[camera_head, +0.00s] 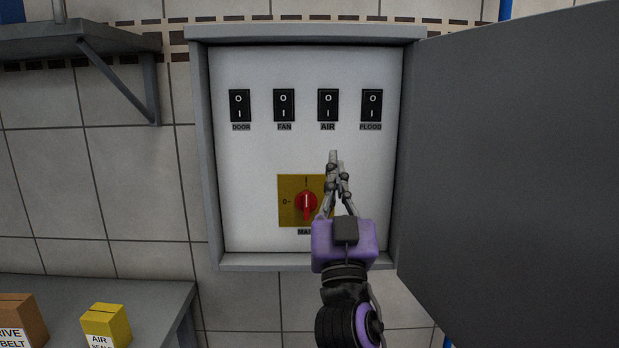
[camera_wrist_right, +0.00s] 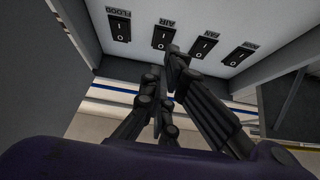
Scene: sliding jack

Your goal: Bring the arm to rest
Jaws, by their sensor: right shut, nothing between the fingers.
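My right gripper (camera_head: 334,160) is shut and empty, pointing up in front of the open wall cabinet's white panel. In the head view it stands below the AIR switch (camera_head: 328,105) and partly covers the right side of the yellow main-switch plate (camera_head: 289,187). The red knob (camera_head: 306,202) shows just left of its fingers, its pointer upright. In the right wrist view the shut fingertips (camera_wrist_right: 174,55) appear near the AIR switch (camera_wrist_right: 163,38); I cannot tell whether they touch the panel. My left gripper is not in view.
The DOOR (camera_head: 239,105), FAN (camera_head: 284,105) and FLOOD (camera_head: 372,105) switches share the panel's row. The grey cabinet door (camera_head: 510,170) stands open on the right. A shelf (camera_head: 75,42) is upper left. A brown box (camera_head: 20,318) and a yellow box (camera_head: 106,324) stand on a bench lower left.

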